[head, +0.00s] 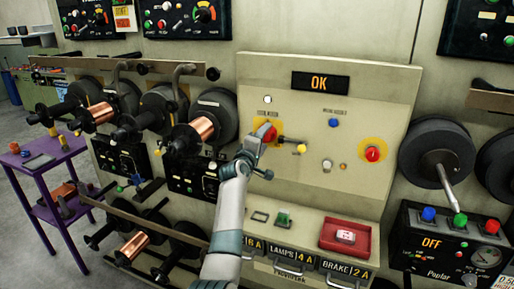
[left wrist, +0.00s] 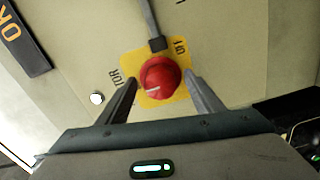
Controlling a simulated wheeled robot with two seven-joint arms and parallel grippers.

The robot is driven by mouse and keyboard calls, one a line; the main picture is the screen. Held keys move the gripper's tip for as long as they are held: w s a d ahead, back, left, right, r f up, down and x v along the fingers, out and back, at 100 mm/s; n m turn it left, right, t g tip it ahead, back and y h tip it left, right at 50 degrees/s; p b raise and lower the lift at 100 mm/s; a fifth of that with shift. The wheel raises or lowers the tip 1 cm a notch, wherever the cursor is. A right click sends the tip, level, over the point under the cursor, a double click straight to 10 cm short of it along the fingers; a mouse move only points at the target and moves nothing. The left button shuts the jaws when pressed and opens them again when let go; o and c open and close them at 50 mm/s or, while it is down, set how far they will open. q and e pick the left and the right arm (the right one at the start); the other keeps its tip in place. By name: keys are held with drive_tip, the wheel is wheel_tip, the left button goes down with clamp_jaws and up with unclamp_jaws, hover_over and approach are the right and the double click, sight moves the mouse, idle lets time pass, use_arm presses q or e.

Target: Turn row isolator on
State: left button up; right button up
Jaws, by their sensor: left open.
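The row isolator is a red round knob (head: 269,132) on a yellow plate, on the beige panel under the "OK" sign. It also shows in the left wrist view as a red knob (left wrist: 160,77) with a short white line, on the yellow plate (left wrist: 180,98) with partly hidden lettering. My left gripper (head: 256,142) is at the knob in the head view. In the left wrist view its open fingers (left wrist: 161,80) stand on either side of the knob. I cannot tell whether they touch it. My right gripper is not in view.
A slim bar (left wrist: 151,22) ends in a dark block beside the knob. Another red knob (head: 372,154) sits on a round yellow plate further right. A blue button (head: 334,123) is between them. Copper spools (head: 201,128) stand out left of the panel; a red tray (head: 345,236) is below.

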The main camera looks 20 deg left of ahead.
use_arm(q)
drive_tip(key=s+b, duration=0.4)
drive_tip(key=s, duration=1.3)
drive_tip(key=shift+s+a+b, duration=0.15)
drive_tip(key=shift+a+b, duration=0.2)
